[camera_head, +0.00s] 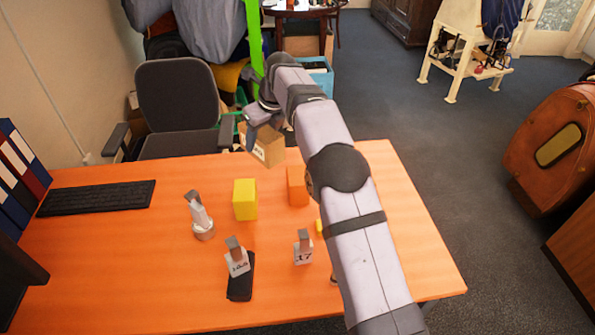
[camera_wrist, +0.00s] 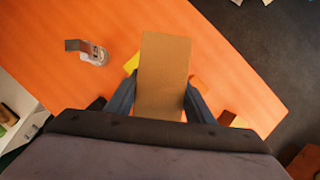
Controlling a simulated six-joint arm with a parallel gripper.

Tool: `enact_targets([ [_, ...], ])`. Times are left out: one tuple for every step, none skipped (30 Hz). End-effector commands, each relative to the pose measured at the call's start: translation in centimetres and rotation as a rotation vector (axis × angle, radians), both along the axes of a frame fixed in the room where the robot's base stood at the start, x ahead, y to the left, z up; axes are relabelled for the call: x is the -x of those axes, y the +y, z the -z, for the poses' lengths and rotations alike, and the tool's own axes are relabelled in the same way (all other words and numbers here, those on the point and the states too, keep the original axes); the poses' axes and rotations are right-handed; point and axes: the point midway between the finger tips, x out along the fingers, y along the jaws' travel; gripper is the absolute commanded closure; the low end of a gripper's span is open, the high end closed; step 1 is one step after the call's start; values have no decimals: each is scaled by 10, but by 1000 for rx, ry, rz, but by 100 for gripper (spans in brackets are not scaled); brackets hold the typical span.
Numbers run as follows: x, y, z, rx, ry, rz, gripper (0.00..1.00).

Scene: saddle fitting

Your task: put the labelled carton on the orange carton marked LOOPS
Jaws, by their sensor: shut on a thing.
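My gripper (camera_head: 262,122) is shut on a brown carton (camera_head: 268,150) with a small label on its side, held above the back edge of the table. In the wrist view the same carton (camera_wrist: 164,75) sits between the two fingers of my gripper (camera_wrist: 160,100). An orange carton (camera_head: 297,187) stands on the table, to the right of and nearer than the held carton, partly hidden by my arm. Only a corner of the orange carton (camera_wrist: 197,82) shows in the wrist view, right of the held carton. I cannot read any marking on it.
A yellow carton (camera_head: 245,200) stands left of the orange one. A white holder with a grey clip (camera_head: 201,218), two numbered stands (camera_head: 238,262) (camera_head: 303,250) and a black phone-like slab (camera_head: 241,284) are in front.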

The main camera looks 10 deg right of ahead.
Motion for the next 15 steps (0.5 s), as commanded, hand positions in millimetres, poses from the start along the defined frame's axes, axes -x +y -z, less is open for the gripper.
enact_targets([
  [-7,-25,-4,-1,-2,49,81],
  [-10,-35,-3,-1,-2,70,81],
  [-14,-49,-3,-1,-2,99,81],
  [-15,-58,-3,-1,-3,116,81],
  [-17,-67,-3,-1,-3,133,81],
  [-19,-76,-2,-1,-3,152,81],
  [-20,-83,-2,-1,-3,166,81],
  [-21,-90,-2,-1,-3,180,81],
  [-22,-98,-2,-1,-3,195,81],
  [-23,-103,-2,-1,-3,206,81],
  [-24,-109,-2,-1,-4,216,81],
  [-24,-112,2,-1,-2,223,81],
  [-24,-110,9,-1,0,219,81],
  [-23,-109,13,-1,0,218,81],
  [-24,-109,18,-1,-2,217,81],
])
